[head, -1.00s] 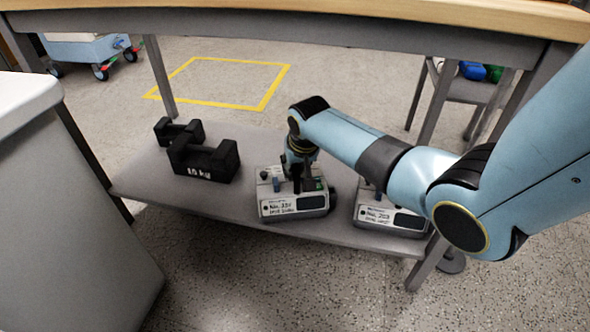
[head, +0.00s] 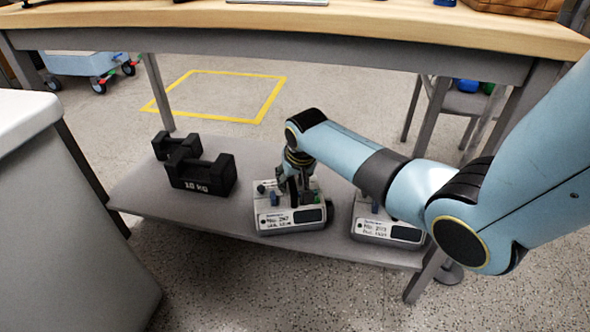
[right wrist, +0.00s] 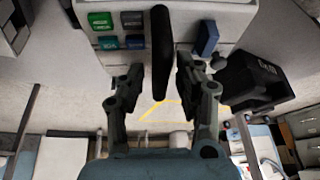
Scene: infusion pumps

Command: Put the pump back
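My right gripper (head: 293,190) is over the first pump's top, pointing down. In the right wrist view, the gripper's fingers (right wrist: 158,82) are apart on both sides of the pump's black handle (right wrist: 160,50), with visible gaps. Green and dark buttons (right wrist: 103,22) show on the pump's top. My left gripper is not in view.
Black 10 kg weights (head: 203,175) sit on the shelf left of the pump. The wooden tabletop (head: 420,30) hangs above the shelf. A white-topped grey cabinet (head: 60,210) stands at the left. A yellow floor square (head: 232,120) lies empty behind.

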